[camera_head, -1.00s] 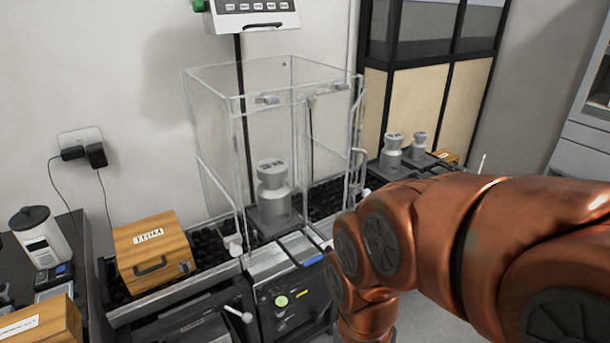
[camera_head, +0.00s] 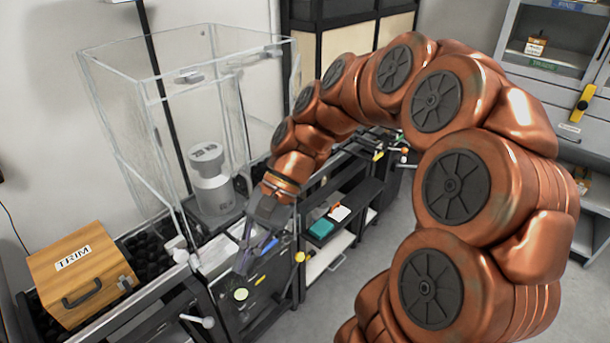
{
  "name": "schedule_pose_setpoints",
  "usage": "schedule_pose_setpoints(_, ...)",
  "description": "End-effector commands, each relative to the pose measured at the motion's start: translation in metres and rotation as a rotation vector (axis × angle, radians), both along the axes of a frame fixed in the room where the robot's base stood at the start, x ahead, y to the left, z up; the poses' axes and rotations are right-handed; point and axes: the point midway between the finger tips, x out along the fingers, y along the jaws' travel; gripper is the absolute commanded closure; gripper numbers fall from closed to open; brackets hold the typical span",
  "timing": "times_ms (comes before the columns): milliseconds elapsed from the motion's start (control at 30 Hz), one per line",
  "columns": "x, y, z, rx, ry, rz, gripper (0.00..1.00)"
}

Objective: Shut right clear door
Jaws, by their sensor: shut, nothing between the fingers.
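The clear weighing enclosure (camera_head: 125,130) stands on the bench at left centre, with a large grey metal weight (camera_head: 211,185) inside it. Its right clear side (camera_head: 262,90) is partly hidden behind my arm. The transparent panels overlap, so I cannot tell how far the right door stands open. My gripper (camera_head: 253,258) is shut and empty. It points down in front of the enclosure's lower front right, over the front edge of the bench. I cannot tell whether it touches a panel.
A wooden box marked TRIM (camera_head: 75,268) stands left of the enclosure. A lever with a white knob (camera_head: 208,322) sticks out from the bench front. A dark shelf cart (camera_head: 345,215) stands right of my gripper. The floor (camera_head: 330,290) in front is clear.

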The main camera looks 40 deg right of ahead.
Motion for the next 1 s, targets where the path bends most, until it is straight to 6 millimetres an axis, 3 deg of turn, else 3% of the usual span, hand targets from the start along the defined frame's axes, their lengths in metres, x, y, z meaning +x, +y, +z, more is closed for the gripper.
schedule_pose_setpoints(100, 0.032, -0.024, 0.006, 0.12, 0.06, -0.154, 1.0)
schedule_pose_setpoints(267, 0.068, -0.069, 0.014, 0.282, 0.14, -0.357, 1.0)
schedule_pose_setpoints(500, 0.102, -0.167, 0.01, 0.535, 0.254, -0.662, 1.0)
schedule_pose_setpoints(633, 0.104, -0.23, 0.001, 0.674, 0.305, -0.822, 1.0)
schedule_pose_setpoints(800, 0.093, -0.301, -0.017, 0.818, 0.353, -0.994, 1.0)
schedule_pose_setpoints(1000, 0.078, -0.345, -0.029, 0.91, 0.379, -1.094, 1.0)
